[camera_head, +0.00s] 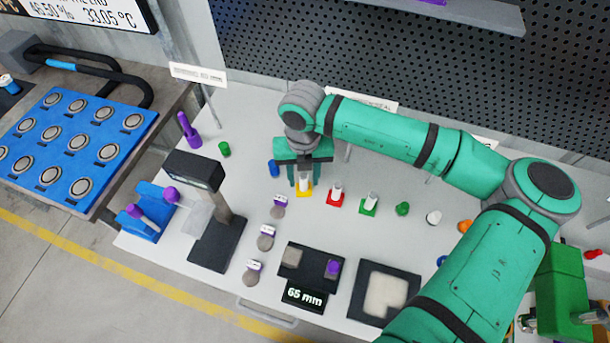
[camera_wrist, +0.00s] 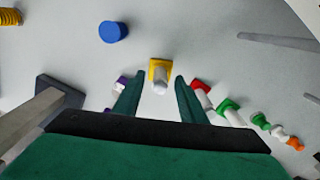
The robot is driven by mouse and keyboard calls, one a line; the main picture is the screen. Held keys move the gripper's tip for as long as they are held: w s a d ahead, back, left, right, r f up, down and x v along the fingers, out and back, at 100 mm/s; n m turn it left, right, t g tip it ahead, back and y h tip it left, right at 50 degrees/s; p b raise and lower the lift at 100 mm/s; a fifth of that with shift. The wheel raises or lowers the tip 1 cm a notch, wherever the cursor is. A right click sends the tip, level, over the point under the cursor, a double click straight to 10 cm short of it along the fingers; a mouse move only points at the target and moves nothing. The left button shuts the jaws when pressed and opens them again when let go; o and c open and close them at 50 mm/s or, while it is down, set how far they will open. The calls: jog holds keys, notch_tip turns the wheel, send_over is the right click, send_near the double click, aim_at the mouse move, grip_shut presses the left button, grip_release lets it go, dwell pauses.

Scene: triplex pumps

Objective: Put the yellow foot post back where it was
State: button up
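The yellow foot post is a white post on a square yellow base (camera_head: 304,193), standing on the grey-white table. In the wrist view, its yellow base (camera_wrist: 160,64) and white post lie just ahead of and between my fingertips. My gripper (camera_head: 302,179) is open and points down at the post from above, with one finger to each side. In the wrist view, my gripper (camera_wrist: 158,84) shows a clear gap between both fingers and the post. I cannot tell how far the fingertips reach down beside it.
A red foot post (camera_head: 336,196) and a green foot post (camera_head: 369,205) stand in a row to the right. A blue cylinder (camera_head: 274,168) is close on the left. A black stand (camera_head: 217,242) and a 65 mm display (camera_head: 305,298) are nearer the front.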

jog(key=shift+r, duration=0.1)
notch_tip(320, 180, up, 11)
jog(key=shift+w+d+f, duration=0.1)
jog(key=shift+f, duration=0.1)
jog(key=shift+a+r, duration=0.2)
jog(key=shift+r, duration=0.45)
jog(key=shift+d, duration=0.1)
